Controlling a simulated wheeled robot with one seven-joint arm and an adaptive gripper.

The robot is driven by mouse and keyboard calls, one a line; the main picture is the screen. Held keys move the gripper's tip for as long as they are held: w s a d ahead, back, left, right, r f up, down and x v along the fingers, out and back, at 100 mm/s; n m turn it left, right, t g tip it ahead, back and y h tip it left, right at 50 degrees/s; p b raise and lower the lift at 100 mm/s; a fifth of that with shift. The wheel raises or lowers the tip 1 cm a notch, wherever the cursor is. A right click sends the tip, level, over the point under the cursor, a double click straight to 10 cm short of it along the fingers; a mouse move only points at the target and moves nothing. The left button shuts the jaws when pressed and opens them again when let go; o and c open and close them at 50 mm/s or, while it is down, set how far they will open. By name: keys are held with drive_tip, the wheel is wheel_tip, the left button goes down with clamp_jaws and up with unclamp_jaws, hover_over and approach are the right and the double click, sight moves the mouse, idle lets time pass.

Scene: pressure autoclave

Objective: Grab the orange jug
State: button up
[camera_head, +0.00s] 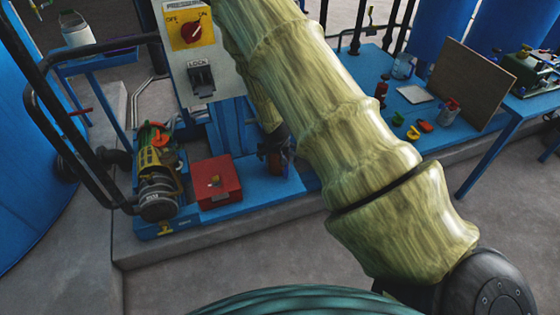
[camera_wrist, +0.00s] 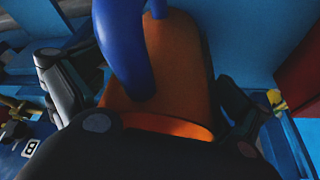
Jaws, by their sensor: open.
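The orange jug (camera_wrist: 185,70) fills the middle of the wrist view, very close to the camera. Its blue handle (camera_wrist: 118,50) curves down over its upper left part. My gripper (camera_wrist: 150,95) is open, with one dark finger on the left side of the jug and the other on the right. I cannot tell whether either finger touches the jug. Its lower part is hidden behind the dark gripper body. In the head view I cannot make out the jug, and my arm covers much of the middle.
In the head view a red box (camera_head: 216,182) and a yellow-green pump (camera_head: 155,160) sit on the blue platform. A switch panel (camera_head: 190,50) stands above them. A blue bench (camera_head: 445,138) on the right holds a board (camera_head: 468,82) and several small items. The grey floor in front is clear.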

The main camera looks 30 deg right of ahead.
drive_tip(key=c, duration=1)
drive_tip(key=shift+s, duration=0.1)
drive_tip(key=shift+r, duration=0.1)
